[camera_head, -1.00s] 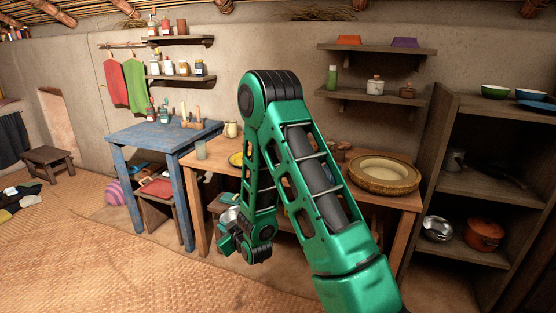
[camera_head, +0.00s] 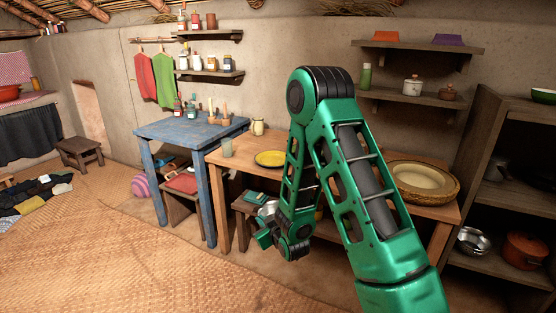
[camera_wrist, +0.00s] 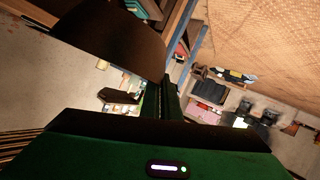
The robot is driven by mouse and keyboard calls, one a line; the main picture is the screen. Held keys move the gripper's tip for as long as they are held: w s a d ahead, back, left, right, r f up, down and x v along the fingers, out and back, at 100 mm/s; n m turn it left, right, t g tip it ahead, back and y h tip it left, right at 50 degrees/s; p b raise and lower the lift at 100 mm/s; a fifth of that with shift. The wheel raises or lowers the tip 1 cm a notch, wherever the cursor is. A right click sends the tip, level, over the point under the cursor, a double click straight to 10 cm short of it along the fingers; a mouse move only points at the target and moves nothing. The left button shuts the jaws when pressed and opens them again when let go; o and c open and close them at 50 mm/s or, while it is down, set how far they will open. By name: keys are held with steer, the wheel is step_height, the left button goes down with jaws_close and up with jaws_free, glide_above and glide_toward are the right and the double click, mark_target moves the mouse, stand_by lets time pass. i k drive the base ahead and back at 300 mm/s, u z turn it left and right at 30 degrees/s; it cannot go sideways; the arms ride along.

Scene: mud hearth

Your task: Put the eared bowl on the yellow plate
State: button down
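The yellow plate (camera_head: 270,158) lies flat on the wooden table, with its right edge close behind my arm in the picture. My gripper (camera_head: 268,232) hangs low in front of the table, below the tabletop. A shiny grey metal bowl (camera_head: 269,211), which looks like the eared bowl, is at my gripper, partly hidden by it. In the wrist view a large dark rounded shape (camera_wrist: 110,40), apparently this bowl in shadow, sits at the fingers (camera_wrist: 166,100), which look closed on its edge. Its ears cannot be made out.
The wooden table (camera_head: 240,171) also bears a cup (camera_head: 227,147), a cream jug (camera_head: 258,127) and a large basket-rimmed basin (camera_head: 422,180). A blue table (camera_head: 190,130) adjoins it at left. A dark shelf unit (camera_head: 505,180) stands at right. The floor in front is clear.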

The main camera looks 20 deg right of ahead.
mark_target(273, 161)
steer(key=i, duration=0.9)
steer(key=u, duration=0.05)
